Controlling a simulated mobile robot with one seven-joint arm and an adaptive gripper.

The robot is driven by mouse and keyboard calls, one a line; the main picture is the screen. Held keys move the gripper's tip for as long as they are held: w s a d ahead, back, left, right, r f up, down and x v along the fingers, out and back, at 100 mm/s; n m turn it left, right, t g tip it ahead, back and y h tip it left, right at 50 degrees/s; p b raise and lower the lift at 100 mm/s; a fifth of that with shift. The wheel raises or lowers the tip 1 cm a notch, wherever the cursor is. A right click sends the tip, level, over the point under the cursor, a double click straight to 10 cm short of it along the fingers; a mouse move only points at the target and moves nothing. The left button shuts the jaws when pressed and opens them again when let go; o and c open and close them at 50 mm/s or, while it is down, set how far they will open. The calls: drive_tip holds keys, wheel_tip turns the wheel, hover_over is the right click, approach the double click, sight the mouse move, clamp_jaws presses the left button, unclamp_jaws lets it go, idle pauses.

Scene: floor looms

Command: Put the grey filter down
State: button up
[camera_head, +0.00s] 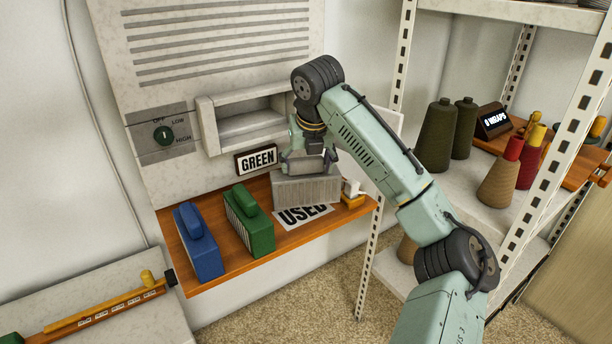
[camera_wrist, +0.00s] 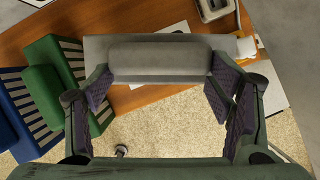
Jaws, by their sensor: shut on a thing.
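The grey filter (camera_head: 306,190) is at the right part of the wooden shelf (camera_head: 224,267), over or on the white USED label (camera_head: 303,216). My gripper (camera_head: 308,163) is above it, shut on its rounded grip. In the wrist view the grey filter (camera_wrist: 160,62) lies between the two finger pads of my gripper (camera_wrist: 160,85). Its base appears level with the shelf, but I cannot tell whether it touches. The green filter (camera_head: 249,220) and the blue filter (camera_head: 198,242) stand to its left on the shelf.
An empty slot (camera_head: 245,122) opens in the wall unit above the shelf, with a GREEN sign (camera_head: 256,160) below it. A small white and orange item (camera_head: 353,193) sits at the shelf's right end. A rack with thread cones (camera_head: 437,135) stands at right.

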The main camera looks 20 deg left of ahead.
sight(306, 177)
wheel_tip(306, 177, down, 4)
drive_tip(key=shift+r, duration=0.25)
drive_tip(key=shift+a+f+p, duration=0.2)
drive_tip(key=shift+f+p, duration=0.2)
drive_tip(key=o, duration=1.9)
drive_tip(key=shift+o, duration=0.2)
